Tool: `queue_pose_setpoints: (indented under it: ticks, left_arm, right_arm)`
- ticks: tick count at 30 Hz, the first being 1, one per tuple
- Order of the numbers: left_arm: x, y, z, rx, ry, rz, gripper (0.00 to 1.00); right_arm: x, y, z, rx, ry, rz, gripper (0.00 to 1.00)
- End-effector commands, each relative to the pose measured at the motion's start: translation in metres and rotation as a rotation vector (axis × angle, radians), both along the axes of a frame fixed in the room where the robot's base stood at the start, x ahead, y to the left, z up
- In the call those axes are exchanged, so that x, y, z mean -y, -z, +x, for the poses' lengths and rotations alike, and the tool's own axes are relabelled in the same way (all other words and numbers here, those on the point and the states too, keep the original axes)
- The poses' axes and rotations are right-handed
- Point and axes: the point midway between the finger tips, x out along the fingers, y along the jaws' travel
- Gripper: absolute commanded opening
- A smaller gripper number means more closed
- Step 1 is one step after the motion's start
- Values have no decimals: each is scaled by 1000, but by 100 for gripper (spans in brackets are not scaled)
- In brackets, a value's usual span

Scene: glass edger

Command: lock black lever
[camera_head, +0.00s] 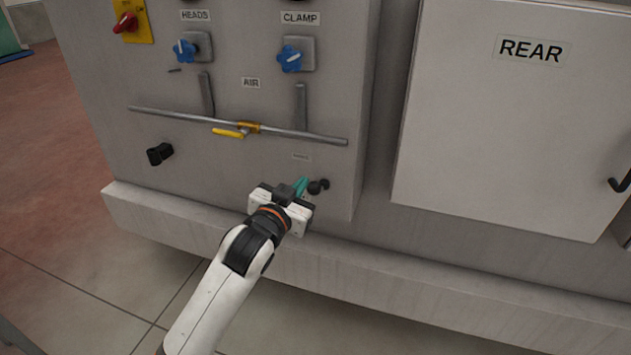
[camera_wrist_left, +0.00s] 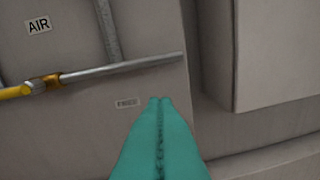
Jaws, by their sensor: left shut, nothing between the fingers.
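A small black lever (camera_head: 319,186) sticks out low on the grey machine panel, near its right edge. A small label (camera_head: 301,157) is above it and also shows in the wrist view (camera_wrist_left: 127,102). My left gripper (camera_head: 302,184) has teal fingers and is just left of the lever in the head view. Whether they touch I cannot tell. In the left wrist view the fingers (camera_wrist_left: 160,105) are shut together with nothing between them, and no lever is visible there. My right gripper is not in view.
Another black fitting (camera_head: 160,153) is at the panel's lower left. A horizontal pipe (camera_head: 290,132) with a yellow-handled valve (camera_head: 236,130) crosses above my gripper. Blue knobs (camera_head: 290,58) sit higher. A door marked REAR (camera_head: 500,130) is at right, and a ledge (camera_head: 420,285) runs below.

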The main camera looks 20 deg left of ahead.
Motion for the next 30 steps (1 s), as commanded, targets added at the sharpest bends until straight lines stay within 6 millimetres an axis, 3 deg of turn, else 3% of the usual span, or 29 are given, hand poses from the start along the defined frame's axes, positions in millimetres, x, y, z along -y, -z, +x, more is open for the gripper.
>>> queue_pose_setpoints:
  ticks: [8, 20, 24, 30]
  left_arm:
    - [2, 1, 19, -1, 0, 0, 0]
    - [10, 6, 100, -1, 1, -1, 0]
    - [6, 29, 91, -6, 1, 1, 0]
    - [2, 42, 85, -2, 1, 0, 0]
  right_arm:
    - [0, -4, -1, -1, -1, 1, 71]
    - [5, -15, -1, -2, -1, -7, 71]
    - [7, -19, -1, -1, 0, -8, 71]
    - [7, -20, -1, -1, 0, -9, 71]
